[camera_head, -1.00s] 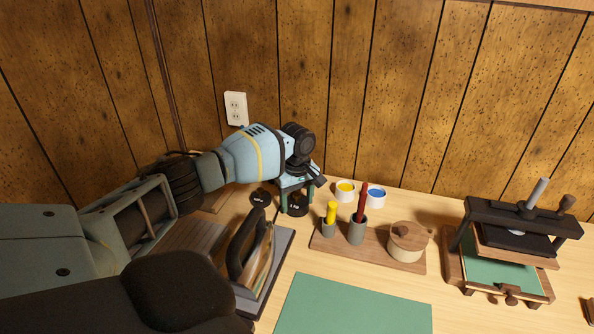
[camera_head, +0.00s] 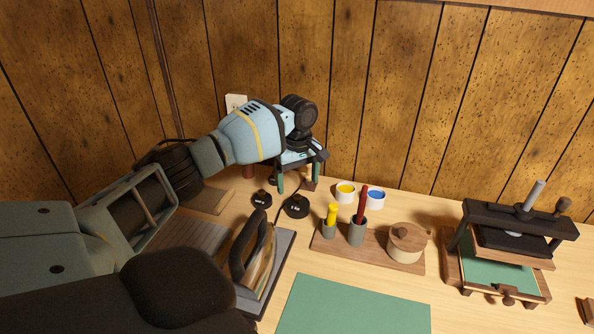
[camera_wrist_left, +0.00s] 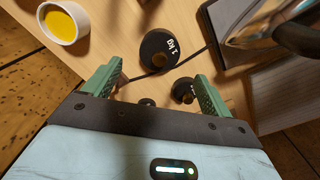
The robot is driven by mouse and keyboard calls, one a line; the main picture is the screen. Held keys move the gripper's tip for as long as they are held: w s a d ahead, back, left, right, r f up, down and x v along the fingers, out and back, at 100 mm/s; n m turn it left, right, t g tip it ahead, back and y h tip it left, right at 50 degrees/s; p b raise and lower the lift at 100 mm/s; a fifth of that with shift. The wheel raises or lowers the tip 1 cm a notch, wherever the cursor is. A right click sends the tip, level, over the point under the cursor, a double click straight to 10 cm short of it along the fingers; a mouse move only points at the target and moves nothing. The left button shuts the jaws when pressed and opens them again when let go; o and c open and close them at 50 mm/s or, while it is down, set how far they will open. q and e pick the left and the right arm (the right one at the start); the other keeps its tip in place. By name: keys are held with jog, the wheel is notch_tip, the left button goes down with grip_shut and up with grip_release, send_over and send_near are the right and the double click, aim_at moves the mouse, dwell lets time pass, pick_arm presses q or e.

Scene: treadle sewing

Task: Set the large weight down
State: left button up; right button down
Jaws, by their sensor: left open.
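The large weight (camera_head: 296,206) is a black disc with a knob and white lettering. It lies flat on the wooden table, to the right of a smaller black weight (camera_head: 261,199). My left gripper (camera_head: 298,179) is open and empty above and behind the large weight, clear of it. In the left wrist view the large weight (camera_wrist_left: 160,47) lies beyond the spread green fingertips, and the smaller weight (camera_wrist_left: 184,91) shows near the right finger. My right gripper is not in view.
An iron (camera_head: 252,252) stands on a dark plate in front of the weights. To the right are a wooden tray (camera_head: 375,256) with cups and a lidded pot, a yellow paint cup (camera_head: 345,191), a blue one (camera_head: 376,199) and a press (camera_head: 520,232). A green mat (camera_head: 352,306) lies in front.

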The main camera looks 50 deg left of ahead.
aim_at(298, 196)
pick_arm(q)
jog(key=shift+r, duration=2.15)
